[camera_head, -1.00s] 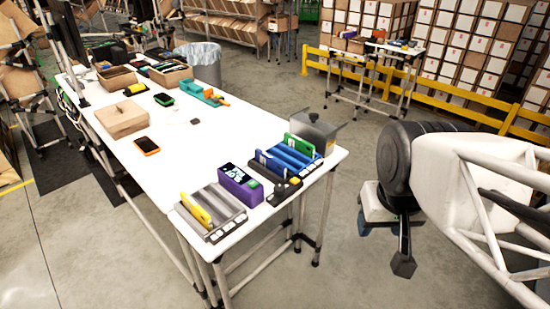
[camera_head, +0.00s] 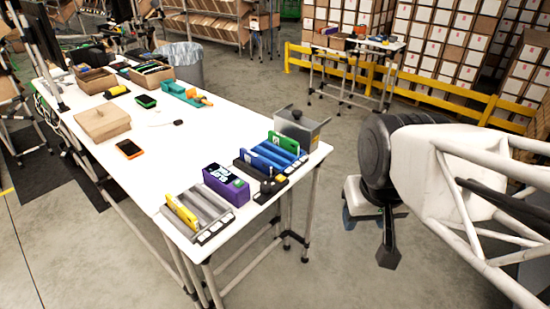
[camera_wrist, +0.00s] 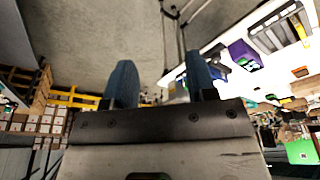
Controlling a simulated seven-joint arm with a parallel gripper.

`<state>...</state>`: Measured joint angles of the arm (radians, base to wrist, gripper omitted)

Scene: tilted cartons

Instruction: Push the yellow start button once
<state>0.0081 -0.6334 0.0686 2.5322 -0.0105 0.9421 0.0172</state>
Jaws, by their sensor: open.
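I cannot make out a yellow start button for certain. A yellow upright plate (camera_head: 181,213) stands in a grey ribbed tray (camera_head: 208,208) at the table's near corner. A small yellow-topped item (camera_head: 117,90) lies toward the far left of the table; it is too small to identify. A purple box (camera_head: 226,184) with a dark display and a green button stands beside the grey tray. My gripper (camera_wrist: 162,85) shows two blue-grey fingers, spread apart with nothing between them. In the head view, my arm is right of the table, with its dark end hanging over the floor, clear of the table.
The white table (camera_head: 190,150) also holds a blue ribbed tray (camera_head: 272,155), a grey metal box (camera_head: 298,125), a cardboard box (camera_head: 103,123) and an orange-rimmed device (camera_head: 129,149). Its middle is mostly bare. A yellow rail (camera_head: 420,88) and stacked cartons stand behind. Floor is open right of the table.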

